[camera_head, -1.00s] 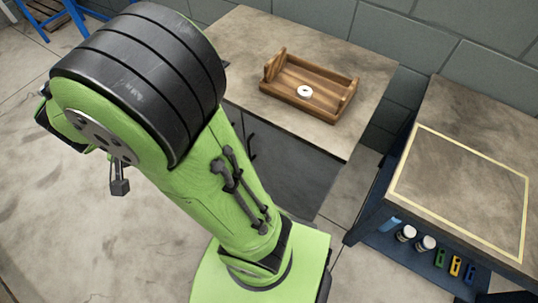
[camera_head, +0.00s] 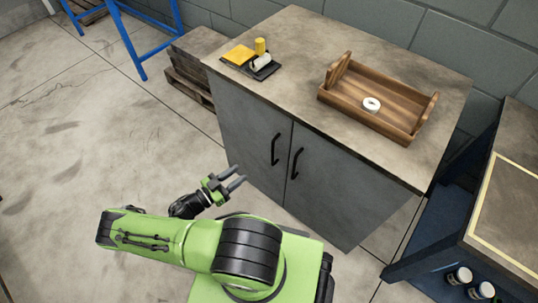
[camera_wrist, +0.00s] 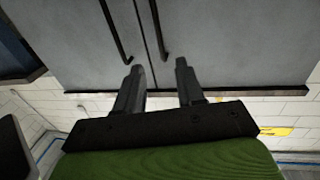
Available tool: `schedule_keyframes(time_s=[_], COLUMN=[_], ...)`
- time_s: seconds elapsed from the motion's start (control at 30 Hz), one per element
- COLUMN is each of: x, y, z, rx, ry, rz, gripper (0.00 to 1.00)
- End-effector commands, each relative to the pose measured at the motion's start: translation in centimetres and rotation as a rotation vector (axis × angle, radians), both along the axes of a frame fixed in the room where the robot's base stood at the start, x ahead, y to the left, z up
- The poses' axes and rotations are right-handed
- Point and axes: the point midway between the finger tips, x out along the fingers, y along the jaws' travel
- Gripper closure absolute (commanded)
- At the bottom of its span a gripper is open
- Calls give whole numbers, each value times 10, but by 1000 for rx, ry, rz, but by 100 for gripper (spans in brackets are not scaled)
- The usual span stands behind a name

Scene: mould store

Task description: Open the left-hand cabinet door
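The grey cabinet has a left-hand door (camera_head: 243,125) and a right-hand door (camera_head: 335,190), both shut. The left door's black bar handle (camera_head: 275,149) stands beside the right door's handle (camera_head: 296,163), either side of the middle seam. My gripper (camera_head: 239,177) is open and empty, in front of the left door and left of its handle, apart from it. In the wrist view, my gripper (camera_wrist: 158,68) has its two fingers spread toward the doors. Two handles show there, one at picture left (camera_wrist: 116,32) and one near the middle (camera_wrist: 158,30).
A blue-framed table (camera_head: 430,262) stands at right. Pallets (camera_head: 188,90) lie left of the cabinet. Floor at left is clear.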

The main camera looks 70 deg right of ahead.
Motion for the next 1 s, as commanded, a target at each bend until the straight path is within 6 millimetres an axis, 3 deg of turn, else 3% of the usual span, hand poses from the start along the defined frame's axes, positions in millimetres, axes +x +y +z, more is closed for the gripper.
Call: schedule_keyframes(time_s=[0.5, 0.67, 0.93, 1.0], x=[-72, -81, -82, -82], y=[-101, -115, -117, -117], z=[-1, 0, 1, 1], rx=[4, 5, 6, 6], ry=[4, 4, 3, 3], rz=[-7, -4, -3, -4], gripper=[62, 62, 62, 73])
